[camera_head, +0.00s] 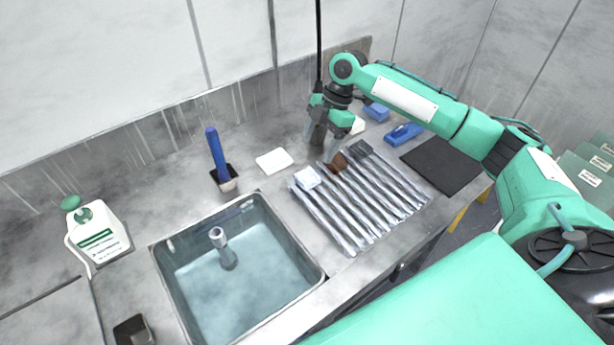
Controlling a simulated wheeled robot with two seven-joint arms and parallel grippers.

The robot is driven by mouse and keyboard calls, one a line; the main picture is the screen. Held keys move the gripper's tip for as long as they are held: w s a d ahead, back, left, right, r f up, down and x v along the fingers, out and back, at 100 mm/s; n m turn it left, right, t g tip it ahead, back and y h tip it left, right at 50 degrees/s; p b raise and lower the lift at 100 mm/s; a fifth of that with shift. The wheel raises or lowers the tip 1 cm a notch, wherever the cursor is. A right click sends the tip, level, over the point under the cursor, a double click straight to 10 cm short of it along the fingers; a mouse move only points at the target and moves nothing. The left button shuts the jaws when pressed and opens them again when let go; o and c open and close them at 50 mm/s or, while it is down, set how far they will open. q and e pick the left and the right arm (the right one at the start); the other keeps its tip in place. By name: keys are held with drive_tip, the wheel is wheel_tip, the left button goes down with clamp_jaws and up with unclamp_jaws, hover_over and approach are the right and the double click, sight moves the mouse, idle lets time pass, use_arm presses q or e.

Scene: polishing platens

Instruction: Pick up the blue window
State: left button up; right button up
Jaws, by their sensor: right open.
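Two small blue things lie on the counter to the right of my right gripper: a blue block (376,112) and a flatter blue piece (403,133) nearer the front. I cannot tell which of them is the blue window. My right gripper (319,138) points down over the back of the counter, left of both blue things and apart from them. It is open. A dark upright thing shows at its fingers, and I cannot tell whether they touch it. My left gripper is not in view.
A ribbed metal rack (358,207) lies in front of my right gripper, with a dark mat (442,165) to its right. A water-filled sink (235,285), a blue stick (216,150) in a cup, a white pad (274,161) and a white bottle (100,238) are to the left.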

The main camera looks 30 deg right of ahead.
sight(308, 177)
drive_tip(key=x, duration=0.3)
drive_tip(key=shift+a+f, duration=0.15)
drive_tip(key=shift+f, duration=0.1)
drive_tip(key=p+x, duration=0.1)
drive_tip(key=x, duration=0.1)
drive_tip(key=p+x, duration=0.1)
drive_tip(key=x, duration=0.1)
drive_tip(key=shift+s+f, duration=0.15)
drive_tip(key=shift+f, duration=0.65)
drive_tip(key=shift+c, duration=0.4)
drive_tip(key=c, duration=1)
